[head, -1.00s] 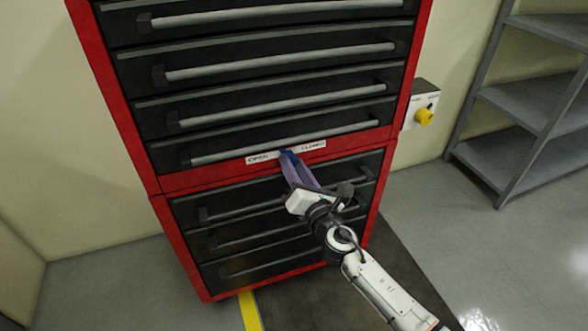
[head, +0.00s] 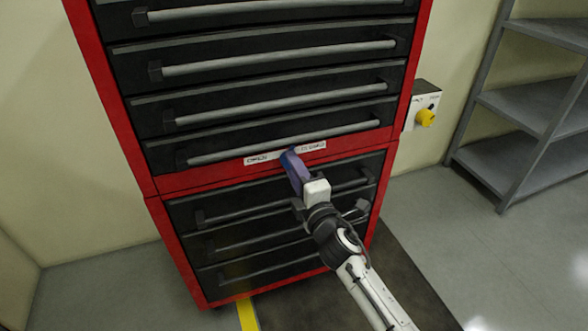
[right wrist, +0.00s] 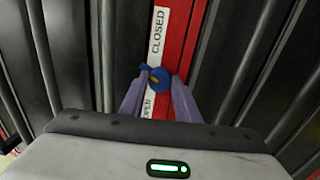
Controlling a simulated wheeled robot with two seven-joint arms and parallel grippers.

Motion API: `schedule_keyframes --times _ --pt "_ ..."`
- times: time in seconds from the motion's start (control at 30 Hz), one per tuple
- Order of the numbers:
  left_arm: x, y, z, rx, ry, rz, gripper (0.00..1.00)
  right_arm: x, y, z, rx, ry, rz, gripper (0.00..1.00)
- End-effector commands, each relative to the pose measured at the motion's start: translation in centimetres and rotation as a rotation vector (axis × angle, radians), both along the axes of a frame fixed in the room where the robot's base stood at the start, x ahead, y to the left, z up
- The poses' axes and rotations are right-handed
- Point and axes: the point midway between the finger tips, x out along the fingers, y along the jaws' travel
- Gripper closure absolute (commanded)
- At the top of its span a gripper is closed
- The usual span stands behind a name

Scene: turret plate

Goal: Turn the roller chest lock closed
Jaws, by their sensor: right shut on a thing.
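The roller chest (head: 130,120) is red with black drawers and grey bar handles. Its lock is a blue knob (right wrist: 155,76) with a yellow mark, set on the red band between white OPEN and CLOSED labels. The CLOSED label (right wrist: 158,30) reads clearly in the right wrist view; the OPEN label (right wrist: 148,104) is partly covered by a finger. My right gripper (right wrist: 158,88) is shut on the knob, with one purple finger on each side. In the head view the right gripper (head: 292,158) hides most of the knob. My left gripper is not in view.
A white box with a yellow knob (head: 425,118) is on the wall right of the chest. Grey shelves (head: 520,110) stand further right. Drawer handles (head: 280,145) lie close above and below the lock. The floor to the right is open.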

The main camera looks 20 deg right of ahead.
Motion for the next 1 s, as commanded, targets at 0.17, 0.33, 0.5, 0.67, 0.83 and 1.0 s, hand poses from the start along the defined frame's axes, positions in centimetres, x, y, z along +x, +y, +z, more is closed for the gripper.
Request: schedule_keyframes --times 0.17,0.33,0.5,0.67,0.83,1.0 --pt "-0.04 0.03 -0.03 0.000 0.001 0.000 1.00 -0.06 0.05 -0.17 0.141 0.007 0.000 0.93" --pt "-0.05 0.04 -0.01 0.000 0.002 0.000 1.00 -0.05 0.06 -0.18 0.240 0.010 0.001 0.93" --pt "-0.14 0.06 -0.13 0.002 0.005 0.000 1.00 -0.05 0.06 -0.21 0.307 0.014 0.000 0.93" --pt "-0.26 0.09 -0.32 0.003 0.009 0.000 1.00 -0.05 0.08 -0.23 0.339 0.015 0.000 0.93" --pt "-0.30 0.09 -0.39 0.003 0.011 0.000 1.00 -0.05 0.09 -0.24 0.351 0.015 0.000 0.93" --pt "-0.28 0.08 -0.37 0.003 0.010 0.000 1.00 -0.05 0.09 -0.25 0.352 0.015 0.001 0.93"
